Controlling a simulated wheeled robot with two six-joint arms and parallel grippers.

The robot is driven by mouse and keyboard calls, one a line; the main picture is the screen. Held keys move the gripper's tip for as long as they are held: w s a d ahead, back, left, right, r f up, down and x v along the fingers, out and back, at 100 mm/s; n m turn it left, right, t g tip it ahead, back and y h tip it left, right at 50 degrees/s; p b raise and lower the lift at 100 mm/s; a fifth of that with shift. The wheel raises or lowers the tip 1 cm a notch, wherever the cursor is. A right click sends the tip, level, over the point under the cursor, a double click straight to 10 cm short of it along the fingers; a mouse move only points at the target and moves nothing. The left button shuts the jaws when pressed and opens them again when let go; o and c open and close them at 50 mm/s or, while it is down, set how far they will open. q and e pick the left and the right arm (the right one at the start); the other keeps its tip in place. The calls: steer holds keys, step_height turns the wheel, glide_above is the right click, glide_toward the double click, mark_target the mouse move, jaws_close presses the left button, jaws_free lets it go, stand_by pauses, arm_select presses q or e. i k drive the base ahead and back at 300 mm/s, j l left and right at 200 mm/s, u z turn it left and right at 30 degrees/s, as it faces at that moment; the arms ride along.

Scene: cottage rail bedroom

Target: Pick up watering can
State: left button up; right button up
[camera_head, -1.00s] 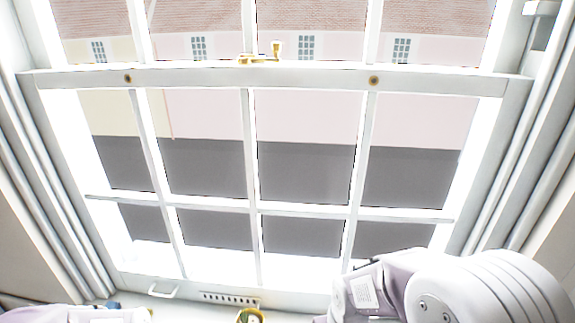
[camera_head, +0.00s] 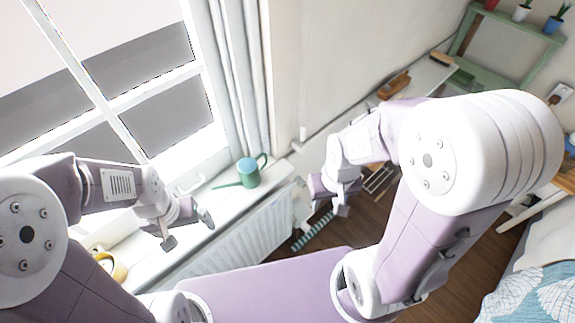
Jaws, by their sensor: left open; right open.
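A green watering can (camera_head: 249,173) with a blue top stands upright on the white window sill (camera_head: 205,212), its spout toward the left and its handle to the right. My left gripper (camera_head: 188,230) is open and empty, near the sill and to the lower left of the can, apart from it. My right gripper (camera_head: 326,200) is open and empty, to the right of the can and apart from it.
A white radiator (camera_head: 235,250) is under the sill. A yellow mug (camera_head: 112,266) is on the sill at lower left. A green shelf (camera_head: 495,50) with small potted plants stands at upper right. A bed (camera_head: 535,295) is at lower right.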

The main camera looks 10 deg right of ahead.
mark_target(249, 171)
steer(key=i+l+u, duration=0.15)
steer(key=l+u, duration=0.25)
steer(key=i+l+u, duration=0.1)
steer(key=l+u, duration=1.1)
steer(key=l, duration=0.2)
steer(key=k, duration=0.05)
